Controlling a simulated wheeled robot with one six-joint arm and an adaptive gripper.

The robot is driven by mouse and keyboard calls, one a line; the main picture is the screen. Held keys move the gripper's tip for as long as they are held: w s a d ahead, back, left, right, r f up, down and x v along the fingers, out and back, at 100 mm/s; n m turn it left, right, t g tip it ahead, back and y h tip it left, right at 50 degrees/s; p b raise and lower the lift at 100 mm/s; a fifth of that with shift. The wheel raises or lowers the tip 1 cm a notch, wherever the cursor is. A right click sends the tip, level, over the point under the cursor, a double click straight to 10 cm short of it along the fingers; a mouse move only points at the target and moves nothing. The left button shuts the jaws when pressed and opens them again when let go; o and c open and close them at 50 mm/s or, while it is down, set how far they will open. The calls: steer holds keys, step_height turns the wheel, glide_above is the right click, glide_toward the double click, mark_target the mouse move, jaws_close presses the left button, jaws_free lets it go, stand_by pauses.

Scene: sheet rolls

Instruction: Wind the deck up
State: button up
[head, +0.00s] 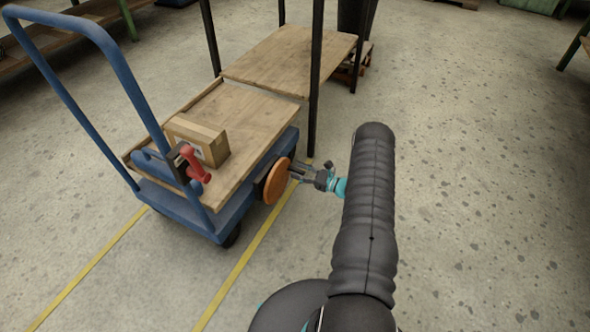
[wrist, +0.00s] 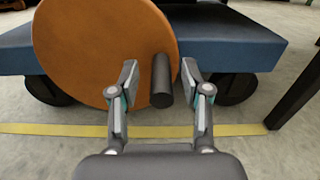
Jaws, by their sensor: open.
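A blue cart (head: 175,195) with a push handle stands at the left of the head view. Its wooden deck (head: 245,125) carries a cardboard box (head: 205,138). An orange round wheel (head: 276,181) is on the cart's near side; it fills the upper left of the wrist view (wrist: 90,50). A dark cylindrical knob (wrist: 162,82) sticks out from the wheel's right part. My gripper (head: 296,172) is at the wheel. In the wrist view my gripper (wrist: 160,88) is open, with one finger on each side of the knob and gaps visible to both.
A red-handled lever (head: 194,163) is by the cart's push handle. A black-posted stand with a wooden shelf (head: 295,60) is beyond the deck. Yellow lines (head: 245,260) run along the floor. The floor at right is clear.

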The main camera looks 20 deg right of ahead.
steer(key=shift+x, duration=1.05)
jaws_close()
steer(key=shift+s+a, duration=0.1)
steer(key=shift+a, duration=0.15)
stand_by(1.0)
jaws_free()
steer(key=shift+d, duration=0.15)
steer(key=shift+d, duration=0.1)
